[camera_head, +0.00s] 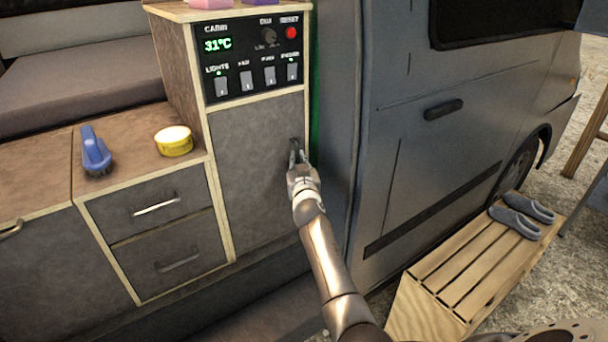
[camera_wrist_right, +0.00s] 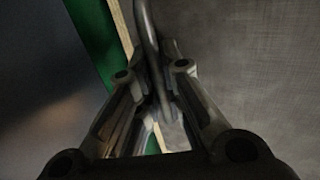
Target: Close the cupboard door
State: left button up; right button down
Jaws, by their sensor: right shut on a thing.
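The cupboard door (camera_head: 250,175) is a grey panel below the cabin control panel, framed in pale wood. It looks flush or nearly flush with its frame; I cannot tell whether a small gap is left. Its handle (camera_head: 294,150) is a thin metal bar at the right edge. My right gripper (camera_head: 298,162) is shut on this handle in the head view. In the right wrist view, the handle bar (camera_wrist_right: 148,35) runs between my fingers, with the door face (camera_wrist_right: 245,70) to the right. My left gripper is not in view.
The control panel (camera_head: 252,55) sits above the door. Drawers (camera_head: 160,235) stand to its left, with a blue brush (camera_head: 96,152) and a yellow tin (camera_head: 174,142) on top. The van side door (camera_head: 420,150) is to the right. A slatted step (camera_head: 475,265) bears slippers (camera_head: 515,222).

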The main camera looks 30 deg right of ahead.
jog(key=shift+w, duration=0.1)
jog(key=c, duration=1.5)
grip_release()
jog(key=shift+c, duration=0.2)
jog(key=shift+a, duration=0.1)
jog(key=v, duration=1.2)
jog(key=shift+d, duration=0.2)
jog(key=shift+r, duration=0.1)
